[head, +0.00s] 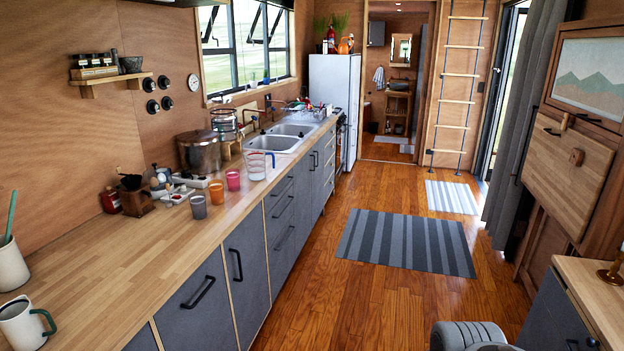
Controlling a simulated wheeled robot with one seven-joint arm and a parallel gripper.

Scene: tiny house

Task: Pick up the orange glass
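The orange glass (217,191) stands upright on the wooden counter, in a row of small glasses. A grey glass (198,206) is to its left and nearer, and a pink-red glass (233,179) is to its right and farther. A clear measuring jug (256,165) with a blue handle stands beyond the pink-red glass. A grey and white part of my own arm shows at the bottom right, over the floor and well away from the counter. My gripper's fingers are not in view.
Behind the glasses are a large pot (198,152), a small tray of jars and a coffee grinder (134,192). The near counter (120,260) is mostly bare. The floor aisle with a striped rug (405,242) is clear.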

